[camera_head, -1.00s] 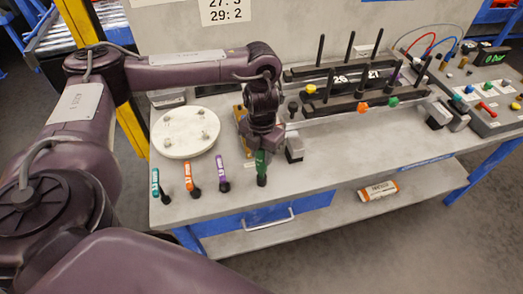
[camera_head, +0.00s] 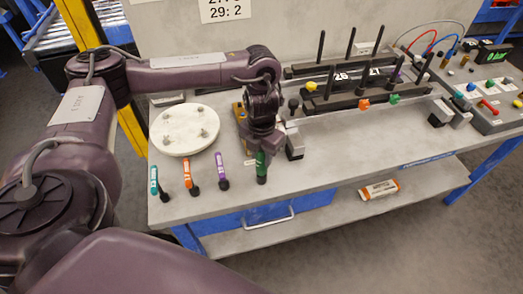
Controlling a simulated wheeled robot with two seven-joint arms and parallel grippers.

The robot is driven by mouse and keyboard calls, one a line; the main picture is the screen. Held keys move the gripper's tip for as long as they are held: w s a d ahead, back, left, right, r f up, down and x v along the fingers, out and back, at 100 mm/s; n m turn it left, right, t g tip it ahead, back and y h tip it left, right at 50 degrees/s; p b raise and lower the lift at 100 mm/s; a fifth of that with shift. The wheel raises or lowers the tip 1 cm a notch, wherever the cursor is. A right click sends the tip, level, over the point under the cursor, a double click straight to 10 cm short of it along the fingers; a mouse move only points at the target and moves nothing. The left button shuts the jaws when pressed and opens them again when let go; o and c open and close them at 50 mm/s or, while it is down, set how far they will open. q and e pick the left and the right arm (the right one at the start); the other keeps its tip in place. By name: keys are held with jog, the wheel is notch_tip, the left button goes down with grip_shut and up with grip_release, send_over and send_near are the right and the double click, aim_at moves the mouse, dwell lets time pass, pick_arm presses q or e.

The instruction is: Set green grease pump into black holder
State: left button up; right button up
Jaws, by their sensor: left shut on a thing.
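The green grease pump (camera_head: 261,166) is upright near the front of the workbench, its black end pointing down at the bench top. My left gripper (camera_head: 262,150) is shut on its upper part from above and hides its top. I cannot tell whether its lower end touches the bench. A long black holder (camera_head: 345,103) with upright black posts stands further back to the right; which part takes the pump is not clear. My right gripper is out of view.
Teal (camera_head: 154,180), orange (camera_head: 187,174) and purple (camera_head: 220,165) pumps stand left of the green one. Behind them is a round white plate (camera_head: 184,130). A grey control box (camera_head: 492,112) stands at the right. The front right bench top is clear.

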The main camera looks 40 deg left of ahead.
pick_arm(q)
jog(key=shift+f+b, duration=0.3)
jog(key=shift+f, duration=0.15)
dwell(0.9)
jog(key=o, duration=1.1)
jog(key=shift+c, duration=0.2)
notch_tip(320, 180, up, 8)
jog(key=shift+f+p, duration=0.1)
jog(key=shift+p, duration=1.1)
